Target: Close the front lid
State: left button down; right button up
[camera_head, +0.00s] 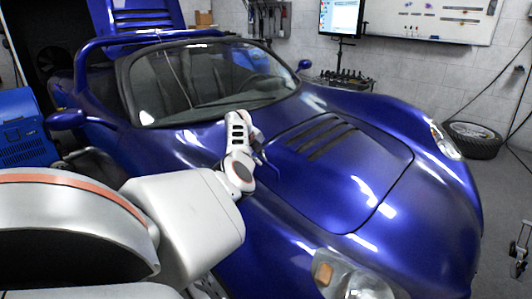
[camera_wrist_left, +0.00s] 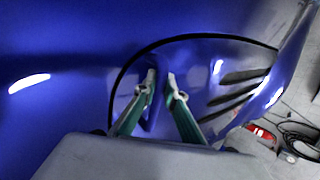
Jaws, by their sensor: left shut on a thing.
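The front lid (camera_head: 370,170) is a glossy blue panel with dark vent slots on the blue car's nose. It looks nearly flush with the body, and a dark seam runs round it. I cannot tell whether it is fully down. My left gripper (camera_head: 262,158) is at the lid's rear left side, near the windscreen base. In the left wrist view, its fingers (camera_wrist_left: 160,80) stand close together over the lid (camera_wrist_left: 205,65), just inside the curved seam. They are shut on a blue part that looks like the lid; the contact is partly hidden. My right gripper is not in view.
The car's windscreen (camera_head: 205,80) rises behind my left gripper. A headlight (camera_head: 345,278) is at the front of the nose. A wheel (camera_head: 472,140) lies by the back wall, and a monitor (camera_head: 341,17) hangs there.

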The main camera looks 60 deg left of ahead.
pick_arm(q)
jog(key=shift+f, duration=0.25)
jog(key=shift+s+f, duration=0.1)
jog(key=c, duration=2.4)
grip_release()
jog(key=shift+f, duration=0.1)
jog(key=v, duration=1.2)
jog(key=shift+r, duration=0.25)
jog(key=shift+a, duration=0.1)
